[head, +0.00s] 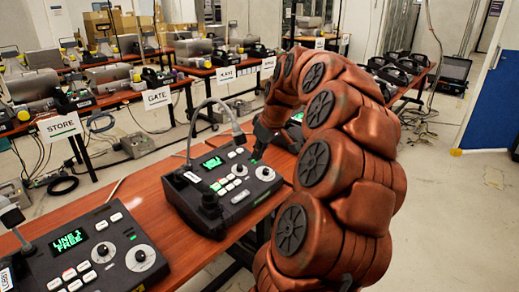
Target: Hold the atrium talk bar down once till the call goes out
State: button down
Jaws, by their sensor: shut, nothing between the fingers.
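A dark paging phone console (225,192) sits on the wooden bench in the middle of the head view. It has a lit green display (212,162), pale buttons, a round dial (265,173) and a gooseneck microphone. The small label on its left side is too small to read, so I cannot confirm that it is the atrium phone. My dark gripper (257,154) is shut and empty, pointing down at the console's far right corner, close to a small green patch. I cannot tell whether its tips touch the console. The talk bar is not clearly distinguishable.
Another console (95,250) at the lower left shows "LINE 1 FREE". Benches behind carry more equipment, with signs reading STORE (59,126) and GATE (157,98). My arm covers much of the right side. Open floor (455,215) lies at the far right.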

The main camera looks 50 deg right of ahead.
jog(key=p, duration=0.4)
send_over(242, 202)
jog(key=d, duration=0.1)
notch_tip(242, 202, down, 17)
jog(key=shift+f, duration=0.15)
jog(key=shift+w+f, duration=0.15)
jog(key=shift+f, duration=0.35)
jog(key=shift+s+b+x, duration=0.2)
jog(key=shift+b+x, duration=0.75)
jog(key=shift+b, duration=0.3)
jog(key=shift+f, duration=0.1)
jog(key=shift+s+a+f, duration=0.4)
jog(key=shift+a+f, duration=0.15)
jog(key=shift+f, duration=0.2)
jog(key=r, duration=0.2)
jog(key=s+r+b, duration=0.1)
jog(key=r, duration=0.4)
jog(key=shift+s+d+r, duration=0.15)
jog(key=shift+d+r, duration=0.2)
jog(key=shift+d, duration=0.05)
jog(key=b+v, duration=0.2)
jog(key=v, duration=1.6)
jog(key=shift+r+b, duration=0.2)
jog(key=shift+b, duration=0.15)
